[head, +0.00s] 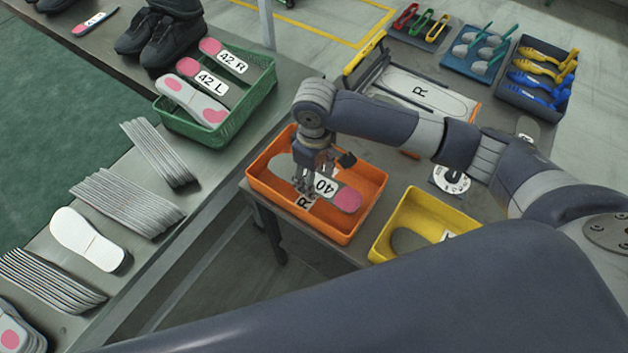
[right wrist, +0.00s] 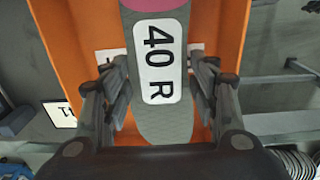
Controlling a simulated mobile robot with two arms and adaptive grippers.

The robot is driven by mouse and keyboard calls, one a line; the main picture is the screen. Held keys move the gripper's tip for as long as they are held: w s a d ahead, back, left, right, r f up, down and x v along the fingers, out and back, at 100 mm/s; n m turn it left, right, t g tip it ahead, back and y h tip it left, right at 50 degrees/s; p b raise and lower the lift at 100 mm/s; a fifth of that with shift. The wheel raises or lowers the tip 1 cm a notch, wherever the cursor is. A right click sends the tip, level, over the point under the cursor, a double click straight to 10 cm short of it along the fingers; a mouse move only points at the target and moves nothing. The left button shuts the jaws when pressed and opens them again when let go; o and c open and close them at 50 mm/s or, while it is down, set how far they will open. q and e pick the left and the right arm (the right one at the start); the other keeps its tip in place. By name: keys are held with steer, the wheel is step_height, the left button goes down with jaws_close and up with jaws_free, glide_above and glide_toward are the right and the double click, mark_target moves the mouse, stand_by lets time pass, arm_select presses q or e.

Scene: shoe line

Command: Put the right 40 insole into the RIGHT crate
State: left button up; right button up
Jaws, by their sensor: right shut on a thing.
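The right 40 insole, grey with a pink end, shows in the head view (head: 347,200) and in the right wrist view (right wrist: 158,125), with its "40 R" label readable. My right gripper (head: 308,183) is shut on the insole near its middle; its fingers sit on either side in the right wrist view (right wrist: 160,95). The insole is over or inside the orange crate (head: 325,230); I cannot tell whether it touches the floor. A white label in the crate (right wrist: 106,55) is mostly hidden behind the insole, so I cannot read it. My left gripper is not in view.
A yellow crate (head: 376,246) holding a dark insole stands right of the orange crate. A green basket (head: 228,120) with 42 R and 42 L insoles is on the left bench. An "R" board (head: 440,88) and tool trays (head: 500,90) stand behind my right arm.

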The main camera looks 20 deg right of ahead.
steer(key=shift+f, duration=0.4)
steer(key=shift+w+f, duration=0.15)
steer(key=shift+f, duration=0.2)
step_height(320, 180, down, 3)
steer(key=o, duration=1)
steer(key=shift+f, duration=0.1)
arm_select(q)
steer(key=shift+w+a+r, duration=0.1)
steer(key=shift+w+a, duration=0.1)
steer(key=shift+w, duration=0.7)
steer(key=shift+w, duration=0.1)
